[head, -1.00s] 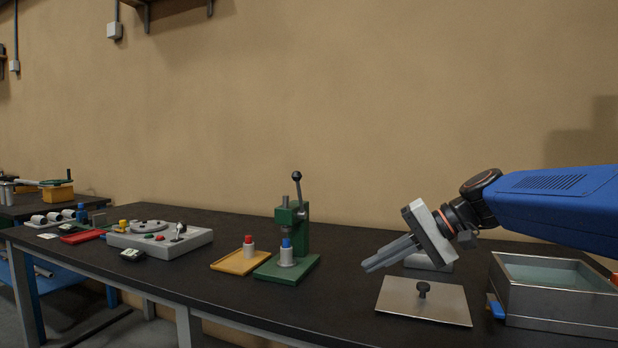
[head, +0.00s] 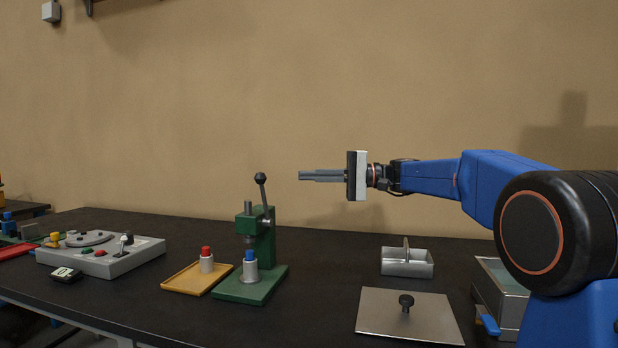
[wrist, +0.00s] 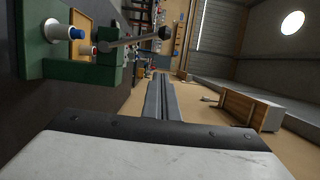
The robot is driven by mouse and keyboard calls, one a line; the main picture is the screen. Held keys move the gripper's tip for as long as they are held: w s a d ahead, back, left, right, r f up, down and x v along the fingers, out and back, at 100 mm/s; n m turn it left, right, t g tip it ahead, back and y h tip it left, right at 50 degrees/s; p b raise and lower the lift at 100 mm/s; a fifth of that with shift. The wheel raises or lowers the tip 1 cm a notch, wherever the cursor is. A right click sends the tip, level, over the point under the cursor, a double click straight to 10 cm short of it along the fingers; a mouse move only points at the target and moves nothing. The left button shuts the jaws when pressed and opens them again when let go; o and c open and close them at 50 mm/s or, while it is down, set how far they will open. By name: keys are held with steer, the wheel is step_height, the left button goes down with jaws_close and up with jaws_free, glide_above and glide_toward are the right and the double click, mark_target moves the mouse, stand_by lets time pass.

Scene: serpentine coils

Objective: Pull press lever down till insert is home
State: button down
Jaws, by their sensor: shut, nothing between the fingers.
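The green press (head: 262,245) stands on the dark bench, with its lever (head: 264,198) pointing up and ending in a black ball knob (head: 260,178). A blue-topped insert sits in a grey cylinder (head: 250,270) on the press base, below the ram (head: 249,222); a gap shows between ram and insert. My gripper (head: 302,176) is shut and empty, level with the knob and to its right, apart from it. In the wrist view the lever (wrist: 143,41) and the press (wrist: 85,70) show at upper left, beside my closed fingers (wrist: 158,80).
A yellow tray (head: 180,281) with a red-topped cylinder (head: 206,260) is left of the press. A grey control box (head: 140,252) stands further left. A metal plate with a knob (head: 380,312), a small metal carrier (head: 407,265) and an open metal tank (head: 490,305) are to the right.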

steer(key=s+a, duration=0.3)
steer(key=a, duration=0.5)
steer(key=shift+a, duration=0.3)
steer(key=shift+s, duration=0.1)
steer(key=s+a+f+n+t+h, duration=0.1)
steer(key=s+a+f+n+h, duration=0.1)
steer(key=s+f+n, duration=0.6)
steer(key=shift+s+a+f+n+t+h, duration=0.35)
steer(key=shift+s+a+n, duration=0.55)
steer(key=shift+n, duration=0.4)
steer(key=shift+s, duration=0.1)
